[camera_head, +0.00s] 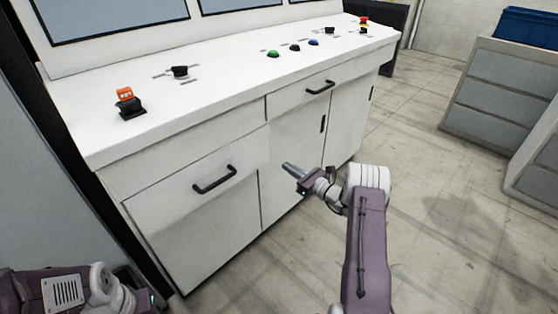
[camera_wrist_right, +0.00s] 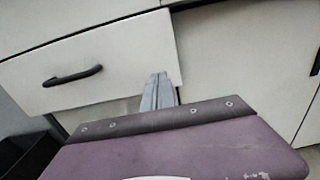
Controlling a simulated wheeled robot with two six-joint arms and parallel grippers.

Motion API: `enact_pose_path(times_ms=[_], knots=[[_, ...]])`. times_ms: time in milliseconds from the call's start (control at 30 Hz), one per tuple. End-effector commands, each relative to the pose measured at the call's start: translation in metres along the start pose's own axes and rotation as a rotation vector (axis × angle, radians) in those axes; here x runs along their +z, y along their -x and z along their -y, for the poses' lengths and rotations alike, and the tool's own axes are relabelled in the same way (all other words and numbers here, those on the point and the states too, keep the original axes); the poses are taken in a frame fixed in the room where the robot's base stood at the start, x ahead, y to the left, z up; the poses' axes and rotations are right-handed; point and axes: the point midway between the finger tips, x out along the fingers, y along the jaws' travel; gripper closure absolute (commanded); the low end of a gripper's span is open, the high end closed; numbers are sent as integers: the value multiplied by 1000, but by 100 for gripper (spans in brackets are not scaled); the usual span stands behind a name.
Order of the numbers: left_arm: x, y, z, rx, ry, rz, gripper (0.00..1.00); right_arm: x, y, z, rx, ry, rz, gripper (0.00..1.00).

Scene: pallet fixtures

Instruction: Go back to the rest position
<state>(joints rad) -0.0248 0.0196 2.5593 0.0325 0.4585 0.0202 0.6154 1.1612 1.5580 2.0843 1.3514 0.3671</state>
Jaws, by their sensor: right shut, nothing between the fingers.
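My right gripper (camera_head: 290,168) is in front of the white control cabinet's lower doors, with empty space around it. Its fingers are together and hold nothing. In the right wrist view the shut fingers (camera_wrist_right: 158,92) point towards the cabinet front, with a drawer and its dark handle (camera_wrist_right: 73,76) to their left. My left arm (camera_head: 75,290) shows at the bottom left corner of the head view. The fingertips of my left gripper cannot be made out there.
The white cabinet (camera_head: 190,125) carries an orange switch (camera_head: 126,100), a black knob (camera_head: 180,72) and several coloured buttons. Grey drawer units (camera_head: 500,90) with a blue crate (camera_head: 526,27) stand at the right. The floor between is clear.

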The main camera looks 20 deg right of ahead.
Motion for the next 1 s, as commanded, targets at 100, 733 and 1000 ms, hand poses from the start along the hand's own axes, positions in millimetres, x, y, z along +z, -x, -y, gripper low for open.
enact_pose_path(times_ms=[100, 733, 1000], knots=[[0, 2, 0, 0, 0, 0, 64, 0, 13, 0, -1, -1, 0, 100], [0, 2, 0, 0, 0, 0, 64, 105, -47, -100, 238, 155, 88, 100], [0, 2, 0, 0, 0, 0, 64, 113, 21, -333, 903, 581, -165, 100]])
